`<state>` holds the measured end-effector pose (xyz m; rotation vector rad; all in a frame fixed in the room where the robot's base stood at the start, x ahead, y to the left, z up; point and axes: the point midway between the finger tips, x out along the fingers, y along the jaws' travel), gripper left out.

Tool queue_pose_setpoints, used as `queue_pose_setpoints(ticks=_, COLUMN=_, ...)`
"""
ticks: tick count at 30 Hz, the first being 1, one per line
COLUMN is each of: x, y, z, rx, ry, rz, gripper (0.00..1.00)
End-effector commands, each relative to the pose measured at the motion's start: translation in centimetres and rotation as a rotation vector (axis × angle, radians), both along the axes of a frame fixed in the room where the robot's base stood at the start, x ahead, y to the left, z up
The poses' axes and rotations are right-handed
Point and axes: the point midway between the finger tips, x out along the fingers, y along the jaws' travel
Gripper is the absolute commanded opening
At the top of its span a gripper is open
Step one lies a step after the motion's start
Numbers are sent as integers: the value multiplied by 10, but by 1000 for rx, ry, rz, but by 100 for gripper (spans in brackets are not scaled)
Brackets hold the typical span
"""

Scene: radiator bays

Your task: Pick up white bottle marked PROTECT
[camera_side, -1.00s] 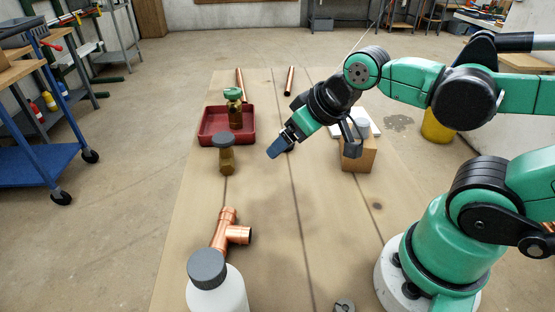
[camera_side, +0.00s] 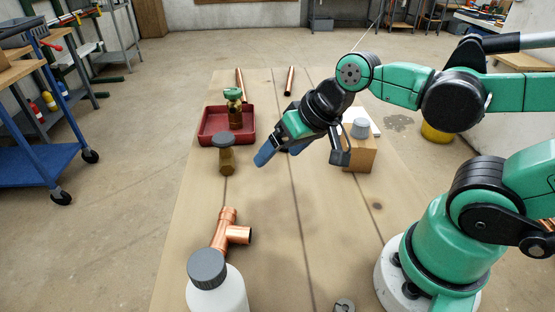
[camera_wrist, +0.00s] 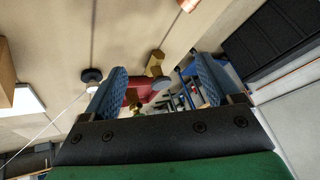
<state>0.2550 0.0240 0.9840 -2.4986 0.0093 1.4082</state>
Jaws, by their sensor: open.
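A white bottle (camera_side: 218,295) with a dark grey cap stands at the near left end of the table in the side view, partly cut off by the lower edge. No PROTECT marking is readable on it. My gripper (camera_side: 281,150) is open and empty above the middle of the table, well beyond the white bottle. In the wrist view its two blue fingers (camera_wrist: 160,85) are spread apart with nothing held between them. A small dark-capped item (camera_wrist: 91,76) shows beside the left finger there; I cannot tell which one it is.
A red tray (camera_side: 205,131) holds a green-topped valve (camera_side: 234,108). A copper tee (camera_side: 225,234) lies just behind the white bottle.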

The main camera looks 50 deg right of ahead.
Motion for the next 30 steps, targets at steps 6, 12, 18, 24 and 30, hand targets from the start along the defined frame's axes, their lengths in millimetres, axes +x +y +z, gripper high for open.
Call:
queue_pose_setpoints(ticks=6, x=-18, y=88, z=-12, rx=706, ry=457, rz=-397, gripper=83)
queue_pose_setpoints(ticks=12, x=-49, y=146, z=5, rx=1074, ry=1032, rz=-678, gripper=83)
queue_pose_setpoints(ticks=18, x=-64, y=164, z=18, rx=1146, ry=1320, rz=-780, gripper=83)
queue_pose_setpoints(ticks=24, x=-67, y=183, z=12, rx=1147, ry=1349, rz=-788, gripper=83)
queue_pose_setpoints(ticks=30, x=-69, y=206, z=2, rx=1147, ry=1345, rz=-789, gripper=83)
